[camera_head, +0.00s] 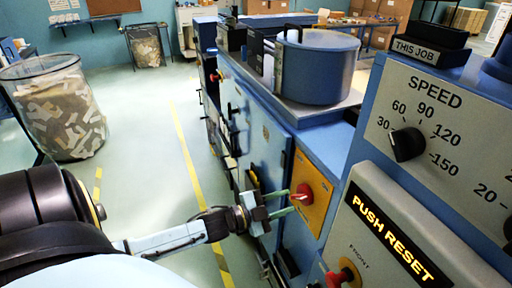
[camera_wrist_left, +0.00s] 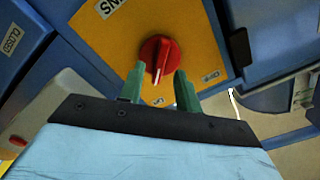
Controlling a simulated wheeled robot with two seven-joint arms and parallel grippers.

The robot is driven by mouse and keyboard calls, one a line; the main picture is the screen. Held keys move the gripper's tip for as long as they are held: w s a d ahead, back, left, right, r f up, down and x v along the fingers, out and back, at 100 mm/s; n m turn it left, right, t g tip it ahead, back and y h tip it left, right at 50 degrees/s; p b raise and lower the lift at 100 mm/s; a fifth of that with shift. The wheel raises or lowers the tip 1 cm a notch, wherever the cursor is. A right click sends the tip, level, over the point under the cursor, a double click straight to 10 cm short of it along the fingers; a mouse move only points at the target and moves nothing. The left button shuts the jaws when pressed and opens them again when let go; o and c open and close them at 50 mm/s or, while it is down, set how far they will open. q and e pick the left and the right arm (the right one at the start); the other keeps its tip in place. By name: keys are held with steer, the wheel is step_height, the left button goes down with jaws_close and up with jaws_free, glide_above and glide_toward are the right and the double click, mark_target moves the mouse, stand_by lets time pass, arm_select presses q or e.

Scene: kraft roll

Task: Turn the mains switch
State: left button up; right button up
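The mains switch (camera_head: 301,194) is a red rotary knob on a yellow plate (camera_head: 311,212) on the side of the blue machine. In the left wrist view the red knob (camera_wrist_left: 157,50) has a raised grip with a white mark at its lower end, pointing down in the picture. Small labels sit below and to the lower right, too small to read surely. My left gripper (camera_head: 286,202) is open, its green fingers one on each side of the knob's lower end. It also shows in the left wrist view (camera_wrist_left: 160,77). I cannot tell whether the fingers touch it. My right gripper is not in view.
A panel with a SPEED dial (camera_head: 407,144) and a lit PUSH RESET display (camera_head: 391,235) stands at the right. A red button (camera_head: 341,277) is below it. A blue pot (camera_head: 318,68) sits on the machine. A wire bin (camera_head: 58,108) stands left; the floor between is clear.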

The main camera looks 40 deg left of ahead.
arm_select(q)
steer(key=v, duration=1)
steer(key=shift+s+b, duration=0.2)
steer(key=shift+b, duration=0.15)
